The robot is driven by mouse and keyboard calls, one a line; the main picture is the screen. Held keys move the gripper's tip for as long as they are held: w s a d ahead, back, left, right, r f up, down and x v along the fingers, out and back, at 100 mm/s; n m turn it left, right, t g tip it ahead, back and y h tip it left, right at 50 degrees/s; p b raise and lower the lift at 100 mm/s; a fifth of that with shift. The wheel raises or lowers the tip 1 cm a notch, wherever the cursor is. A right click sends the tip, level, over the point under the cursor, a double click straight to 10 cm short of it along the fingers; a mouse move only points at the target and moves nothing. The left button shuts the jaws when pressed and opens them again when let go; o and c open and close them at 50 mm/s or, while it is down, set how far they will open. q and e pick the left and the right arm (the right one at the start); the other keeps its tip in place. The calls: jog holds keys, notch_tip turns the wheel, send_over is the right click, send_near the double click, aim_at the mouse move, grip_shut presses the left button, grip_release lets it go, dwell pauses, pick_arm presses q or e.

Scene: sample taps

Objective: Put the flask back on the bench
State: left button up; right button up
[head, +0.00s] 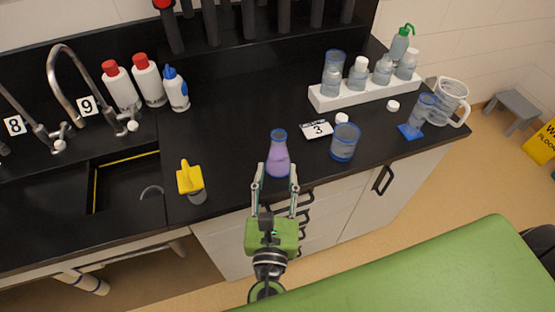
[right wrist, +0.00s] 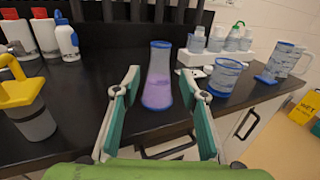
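The flask (head: 277,156) is a conical glass with a blue rim and purple liquid. It stands upright on the black bench (head: 237,133) near its front edge. My right gripper (head: 275,180) is open in front of the flask, its two fingers pointing towards it. In the right wrist view the flask (right wrist: 158,77) shows between and beyond the open fingers (right wrist: 164,86), with a visible gap on each side and no clear contact. My left gripper is not in view.
A blue-rimmed beaker (head: 344,143) and a card marked 3 (head: 317,129) are right of the flask. A yellow-topped container (head: 190,181) stands to the left near the sink (head: 125,182). A white rack (head: 365,93) with bottles is behind right. Bench behind the flask is clear.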

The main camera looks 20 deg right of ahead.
jog(key=shift+v, duration=1.4)
